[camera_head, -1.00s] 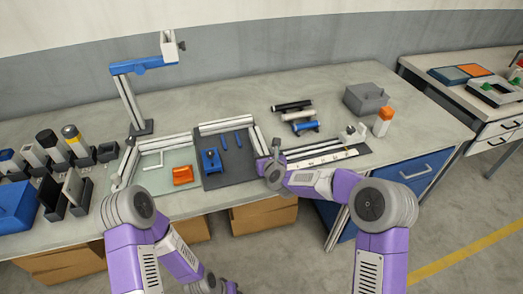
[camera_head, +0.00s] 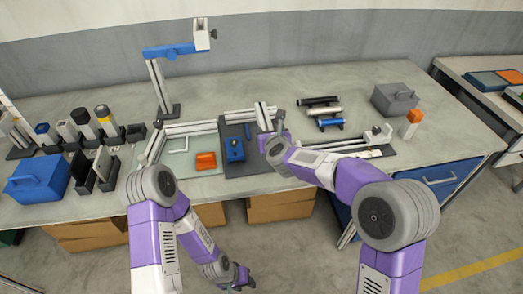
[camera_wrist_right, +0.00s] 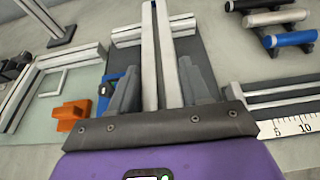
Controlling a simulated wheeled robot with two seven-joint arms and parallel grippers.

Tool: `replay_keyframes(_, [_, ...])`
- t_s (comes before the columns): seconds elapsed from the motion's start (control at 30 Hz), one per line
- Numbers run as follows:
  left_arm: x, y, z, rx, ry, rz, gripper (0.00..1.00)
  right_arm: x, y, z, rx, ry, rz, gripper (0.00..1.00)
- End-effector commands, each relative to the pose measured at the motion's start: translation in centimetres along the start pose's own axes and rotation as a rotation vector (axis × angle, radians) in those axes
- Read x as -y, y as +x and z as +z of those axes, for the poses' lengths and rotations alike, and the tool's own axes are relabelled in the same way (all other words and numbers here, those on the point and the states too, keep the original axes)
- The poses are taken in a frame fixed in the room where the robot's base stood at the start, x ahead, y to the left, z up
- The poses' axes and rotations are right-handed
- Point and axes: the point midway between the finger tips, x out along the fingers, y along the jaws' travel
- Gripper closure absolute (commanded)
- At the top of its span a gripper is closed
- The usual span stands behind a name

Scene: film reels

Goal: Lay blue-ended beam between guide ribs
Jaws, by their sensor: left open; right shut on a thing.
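My right gripper (camera_head: 270,131) is shut on a long pale grey beam (camera_head: 262,115) over the right side of the dark mat (camera_head: 236,184). I cannot tell whether the beam touches the mat. My left gripper (camera_head: 238,281) is open and empty, low in front of the bench.
A blue clamp block (camera_head: 234,150) sits on the mat, with an orange block (camera_head: 205,160) to its left. A blue-armed stand (camera_head: 160,85) rises behind.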

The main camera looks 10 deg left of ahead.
Motion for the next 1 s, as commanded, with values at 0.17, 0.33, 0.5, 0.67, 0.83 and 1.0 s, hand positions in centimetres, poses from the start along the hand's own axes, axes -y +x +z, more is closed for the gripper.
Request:
replay_keyframes(0.17, [0.2, 0.7, 0.0, 0.000, 0.000, 0.000, 0.57, -2.0, -0.5, 0.0, 0.009, -0.001, 0.004, 0.96])
replay_keyframes(0.33, [0.7, 1.9, -0.1, 0.000, 0.000, 0.000, 0.57, -2.2, 0.5, -2.5, 0.008, 0.000, 0.003, 0.96])
replay_keyframes(0.5, [1.0, 2.6, -0.1, 0.000, 0.000, 0.000, 0.57, -2.2, 1.3, -4.3, 0.009, 0.001, 0.003, 0.96])
replay_keyframes(0.67, [1.2, 3.4, -0.1, 0.000, 0.000, 0.000, 0.57, -2.2, 2.1, -6.2, 0.008, 0.000, 0.003, 0.96])
replay_keyframes(0.83, [1.6, 4.2, -0.2, 0.000, 0.000, 0.000, 0.57, -2.2, 3.1, -8.6, 0.009, 0.000, 0.003, 0.96])
replay_keyframes(1.0, [1.6, 4.3, -0.2, 0.000, 0.000, 0.000, 0.57, -2.2, 3.3, -9.0, 0.011, 0.002, 0.004, 0.96])
